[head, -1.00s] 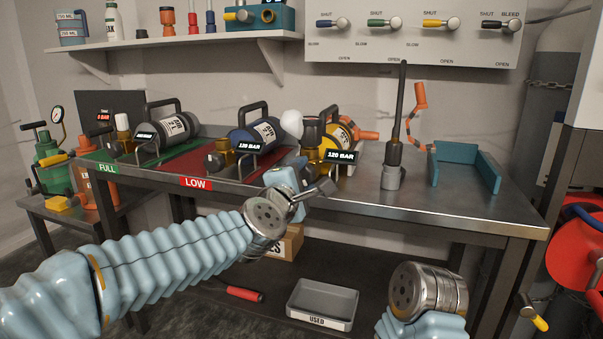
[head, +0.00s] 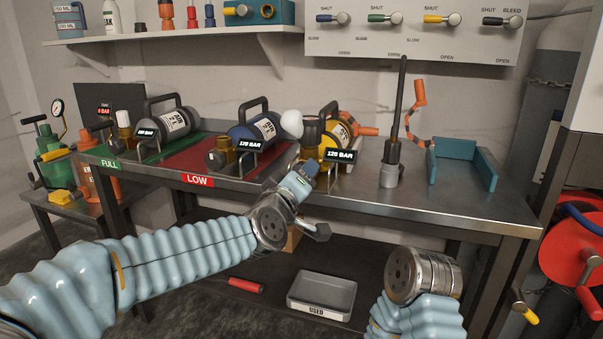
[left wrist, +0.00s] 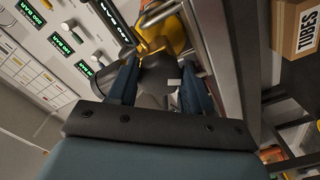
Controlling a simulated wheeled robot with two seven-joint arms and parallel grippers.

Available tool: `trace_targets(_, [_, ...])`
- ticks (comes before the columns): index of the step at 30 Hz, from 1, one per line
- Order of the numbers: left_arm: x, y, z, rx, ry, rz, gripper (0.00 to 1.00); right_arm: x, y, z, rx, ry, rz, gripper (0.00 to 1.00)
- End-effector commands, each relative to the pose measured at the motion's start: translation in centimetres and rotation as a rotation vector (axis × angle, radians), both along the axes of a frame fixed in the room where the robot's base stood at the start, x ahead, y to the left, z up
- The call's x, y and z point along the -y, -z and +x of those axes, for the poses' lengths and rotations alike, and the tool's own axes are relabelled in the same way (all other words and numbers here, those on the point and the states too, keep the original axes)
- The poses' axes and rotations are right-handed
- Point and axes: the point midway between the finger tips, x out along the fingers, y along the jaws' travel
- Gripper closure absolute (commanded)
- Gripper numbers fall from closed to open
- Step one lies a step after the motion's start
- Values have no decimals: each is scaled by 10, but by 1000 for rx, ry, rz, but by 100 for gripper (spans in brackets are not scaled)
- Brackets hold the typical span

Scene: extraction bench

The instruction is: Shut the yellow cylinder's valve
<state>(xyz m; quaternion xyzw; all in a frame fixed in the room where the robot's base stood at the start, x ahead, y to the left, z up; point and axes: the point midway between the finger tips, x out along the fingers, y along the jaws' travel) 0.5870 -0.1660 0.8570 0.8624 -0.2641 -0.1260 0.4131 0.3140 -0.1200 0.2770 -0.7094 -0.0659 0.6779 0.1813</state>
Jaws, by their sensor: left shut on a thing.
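The yellow cylinder (head: 346,136) lies on the bench in the head view, with a brass valve block and a 120 BAR display (head: 338,155) at its front end. My left gripper (head: 306,169) is at that front end. In the left wrist view its two fingers (left wrist: 160,88) are closed on the cylinder's dark round valve knob (left wrist: 155,72), with yellow parts behind it. In the head view the gripper hides the knob. Only the rounded wrist of my right arm shows at the lower right; its gripper is out of view.
A blue cylinder (head: 252,130) lies on the red LOW mat, left of the yellow one. A grey cylinder (head: 170,121) lies on the green FULL mat. A dark rod in a stand (head: 390,174) and a teal holder (head: 464,171) stand to the right. A USED tray (head: 322,293) sits below.

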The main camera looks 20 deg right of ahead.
Motion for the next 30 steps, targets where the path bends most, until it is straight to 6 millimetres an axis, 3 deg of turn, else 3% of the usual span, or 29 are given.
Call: trace_targets(30, [-1, 3, 1, 535, 4, 802, 81, -9, -26, -3, -5, -15, 13, 57])
